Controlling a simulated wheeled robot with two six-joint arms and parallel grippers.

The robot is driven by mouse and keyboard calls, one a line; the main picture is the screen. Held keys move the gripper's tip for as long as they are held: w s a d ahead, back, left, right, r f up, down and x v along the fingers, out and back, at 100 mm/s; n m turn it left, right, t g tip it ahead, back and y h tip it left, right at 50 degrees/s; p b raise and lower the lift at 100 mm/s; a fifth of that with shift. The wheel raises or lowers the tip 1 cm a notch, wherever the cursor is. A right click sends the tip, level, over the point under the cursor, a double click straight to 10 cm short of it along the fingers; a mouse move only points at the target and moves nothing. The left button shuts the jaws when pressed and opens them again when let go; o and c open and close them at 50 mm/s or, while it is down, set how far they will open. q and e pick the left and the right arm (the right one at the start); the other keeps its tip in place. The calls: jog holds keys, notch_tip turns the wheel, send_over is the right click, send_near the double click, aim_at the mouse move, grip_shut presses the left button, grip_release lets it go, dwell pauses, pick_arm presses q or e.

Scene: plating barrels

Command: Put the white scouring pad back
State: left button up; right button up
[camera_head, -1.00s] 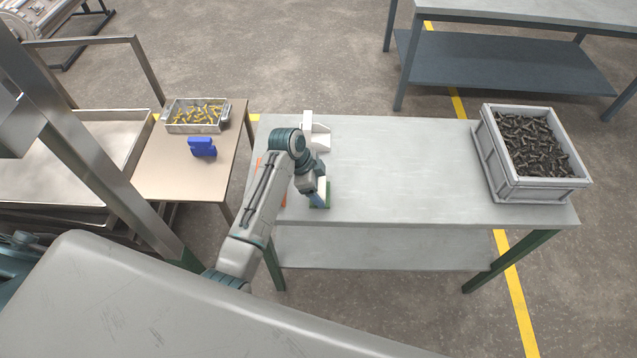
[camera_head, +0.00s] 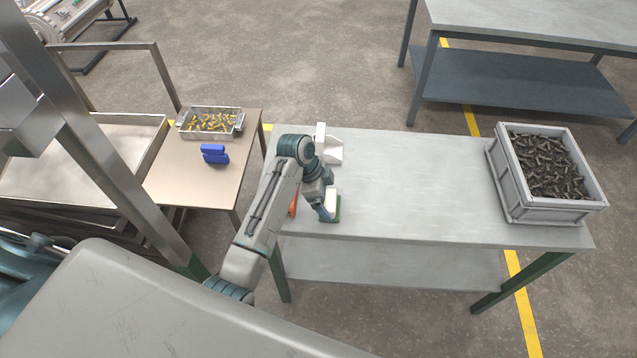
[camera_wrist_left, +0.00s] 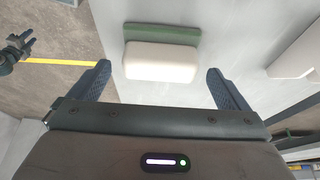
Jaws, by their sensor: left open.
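The white scouring pad (camera_wrist_left: 161,62) lies on the grey workbench (camera_head: 430,180) with a green layer (camera_wrist_left: 162,33) along one long side. It also shows in the head view (camera_head: 331,198), close to the bench's left end and partly behind my arm. My left gripper (camera_wrist_left: 158,72) is open, its blue fingers spread to either side of the pad, with a gap to each finger. In the head view the left gripper (camera_head: 323,212) is right at the pad. I cannot tell its exact height above the bench.
A white angular piece (camera_head: 328,148) stands behind the pad. An orange item (camera_head: 293,207) is half hidden by my arm. A grey crate of dark parts (camera_head: 505,184) sits at the bench's right end. A beige side table (camera_head: 185,185) holds a blue object (camera_head: 214,154) and a metal basket (camera_head: 180,128).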

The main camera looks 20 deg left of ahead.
pick_arm(q)
jog(key=b+v, duration=0.2)
jog(key=v, duration=0.8)
